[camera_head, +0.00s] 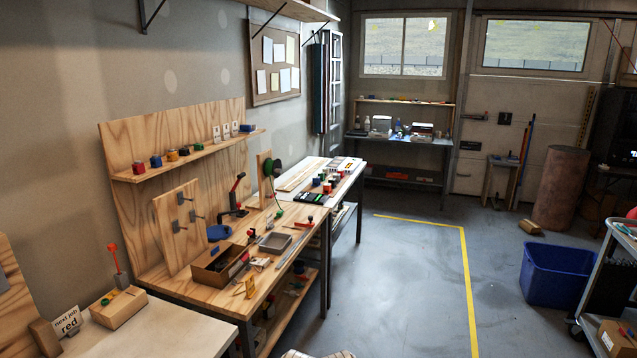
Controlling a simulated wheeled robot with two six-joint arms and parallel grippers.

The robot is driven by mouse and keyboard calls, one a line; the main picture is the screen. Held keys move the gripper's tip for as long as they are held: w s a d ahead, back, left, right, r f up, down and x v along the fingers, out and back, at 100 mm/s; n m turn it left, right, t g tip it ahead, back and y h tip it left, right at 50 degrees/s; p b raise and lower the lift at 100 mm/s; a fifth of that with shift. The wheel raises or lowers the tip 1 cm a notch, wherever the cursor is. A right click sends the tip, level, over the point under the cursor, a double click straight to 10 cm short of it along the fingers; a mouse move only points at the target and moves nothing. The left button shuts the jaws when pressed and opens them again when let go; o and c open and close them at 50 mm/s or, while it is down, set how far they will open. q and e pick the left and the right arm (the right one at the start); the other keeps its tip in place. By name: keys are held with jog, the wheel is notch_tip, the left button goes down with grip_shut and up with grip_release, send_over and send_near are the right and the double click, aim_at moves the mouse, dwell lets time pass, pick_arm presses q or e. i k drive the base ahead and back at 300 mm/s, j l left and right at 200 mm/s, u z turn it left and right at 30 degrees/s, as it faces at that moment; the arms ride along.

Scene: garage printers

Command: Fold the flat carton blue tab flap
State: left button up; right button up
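I cannot make out a flat carton with a blue tab flap in the head view. An open brown cardboard box (219,266) holding dark and red items stands on the wooden workbench (202,290), left of centre. Neither of my grippers is in view.
A white table (140,329) carries a "next job red" sign (69,321). A blue bin (556,276), a brown drum (560,188) and a grey cart (612,270) stand at right. Grey floor with a yellow line (467,280) is clear in the middle.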

aim_at(206, 259)
jog(key=i+u, duration=0.1)
jog(key=u, duration=0.25)
jog(key=l+u, duration=0.15)
jog(key=u, duration=0.2)
jog(key=i+l+u, duration=0.1)
jog(key=u, duration=0.2)
jog(key=i+l+u, duration=0.15)
jog(key=l, duration=0.15)
jog(key=i+l+u, duration=0.15)
jog(key=l, duration=0.2)
jog(key=i+l+u, duration=0.15)
jog(key=l, duration=0.2)
jog(key=l+u, duration=0.15)
jog(key=l, duration=0.2)
jog(key=i+l+u, duration=0.1)
jog(key=l, duration=0.25)
